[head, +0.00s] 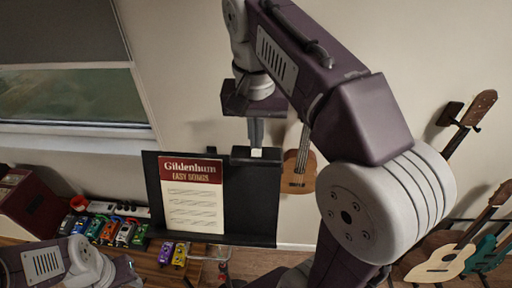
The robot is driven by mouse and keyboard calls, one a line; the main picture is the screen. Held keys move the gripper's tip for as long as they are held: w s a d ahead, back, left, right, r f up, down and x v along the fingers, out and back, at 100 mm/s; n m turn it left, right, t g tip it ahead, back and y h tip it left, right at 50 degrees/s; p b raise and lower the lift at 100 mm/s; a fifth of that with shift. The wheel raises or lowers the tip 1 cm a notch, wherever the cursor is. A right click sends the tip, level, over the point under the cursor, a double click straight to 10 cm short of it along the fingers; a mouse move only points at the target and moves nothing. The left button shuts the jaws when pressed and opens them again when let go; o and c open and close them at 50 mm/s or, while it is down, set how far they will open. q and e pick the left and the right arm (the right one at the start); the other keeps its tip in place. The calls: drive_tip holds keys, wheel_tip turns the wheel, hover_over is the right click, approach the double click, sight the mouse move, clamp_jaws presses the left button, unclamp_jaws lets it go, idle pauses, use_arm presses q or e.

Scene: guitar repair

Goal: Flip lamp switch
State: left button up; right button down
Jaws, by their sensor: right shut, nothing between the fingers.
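A small dark block (238,156) sits at the top edge of the black music stand. It looks like a clip-on lamp. A small white piece on its top (257,153) looks like its switch; its on or off position is too small to tell. My right gripper (256,143) points down from above, shut and empty, with its fingertips at or just above the white piece. I cannot tell whether they touch. My left arm shows only at the lower left, and its gripper is out of view.
The music stand (248,220) holds a red and cream songbook (193,205). Several effect pedals (108,230) stand at the left by a dark red crate (28,205). Guitars hang on the wall (300,172) and stand at the right (440,262). A window is at upper left.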

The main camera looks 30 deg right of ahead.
sight(256, 153)
drive_tip(key=shift+f+b, duration=0.7)
drive_tip(key=shift+f, duration=0.15)
idle(0.3)
wheel_tip(256, 153, up, 3)
drive_tip(key=p, duration=0.3)
drive_tip(key=shift+r+p, duration=0.45)
drive_tip(key=shift+r, duration=1.55)
